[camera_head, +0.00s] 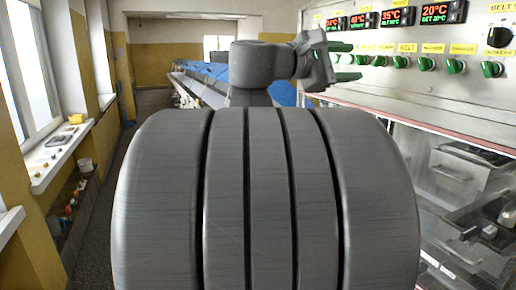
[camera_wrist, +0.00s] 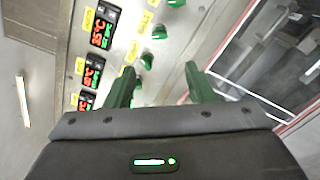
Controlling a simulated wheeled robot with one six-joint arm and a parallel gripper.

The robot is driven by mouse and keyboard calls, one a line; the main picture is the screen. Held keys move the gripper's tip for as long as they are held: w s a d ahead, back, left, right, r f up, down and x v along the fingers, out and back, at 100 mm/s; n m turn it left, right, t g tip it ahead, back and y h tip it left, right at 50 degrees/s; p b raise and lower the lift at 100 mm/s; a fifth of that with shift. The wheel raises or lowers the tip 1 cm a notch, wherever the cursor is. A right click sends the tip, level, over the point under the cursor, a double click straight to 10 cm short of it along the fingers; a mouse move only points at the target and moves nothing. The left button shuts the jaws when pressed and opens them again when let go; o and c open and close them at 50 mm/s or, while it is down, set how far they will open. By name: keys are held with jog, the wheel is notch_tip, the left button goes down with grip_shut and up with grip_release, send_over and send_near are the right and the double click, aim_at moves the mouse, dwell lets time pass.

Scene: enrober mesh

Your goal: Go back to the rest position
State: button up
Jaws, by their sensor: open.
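My gripper (camera_head: 343,62) shows at the upper middle of the head view, held out to the right from my grey arm. Its two green fingers are apart and empty, close in the picture to the control panel (camera_head: 380,40). In the wrist view the two fingers of my gripper (camera_wrist: 160,88) point at the panel (camera_wrist: 185,62), with a visible gap between them. Green knobs (camera_wrist: 153,32) and lit displays (camera_wrist: 103,27) lie beyond the fingers. I cannot tell whether a finger touches the panel.
A glass-fronted machine section (camera_head: 450,190) lies below the panel on the right. A long conveyor with blue covers (camera_head: 205,80) runs behind my arm. A window sill (camera_head: 60,150) with small items is on the left. A narrow strip of floor (camera_head: 120,180) shows there.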

aim_at(395, 64)
jog(key=p+x, duration=0.3)
jog(key=x, duration=1)
jog(key=shift+d+r+p, duration=0.2)
jog(key=shift+d+p, duration=0.1)
jog(key=shift+d, duration=0.05)
jog(key=shift+w+d+f+m+b, duration=0.15)
jog(key=shift+w+f+m+b, duration=0.1)
jog(key=shift+m+b, duration=0.15)
jog(key=shift+m, duration=0.5)
jog(key=shift+s+m+b, duration=0.15)
jog(key=shift+m+b, duration=0.35)
jog(key=shift+m, duration=0.4)
jog(key=m, duration=0.3)
jog(key=shift+r+m+b, duration=0.1)
jog(key=shift+m+b, duration=0.2)
jog(key=shift+b, duration=0.1)
jog(key=m, duration=0.4)
jog(key=shift+m, duration=0.4)
jog(key=shift+a, duration=0.3)
jog(key=shift+b+v, duration=0.5)
jog(key=shift+v, duration=0.6)
jog(key=shift+a+r, duration=0.1)
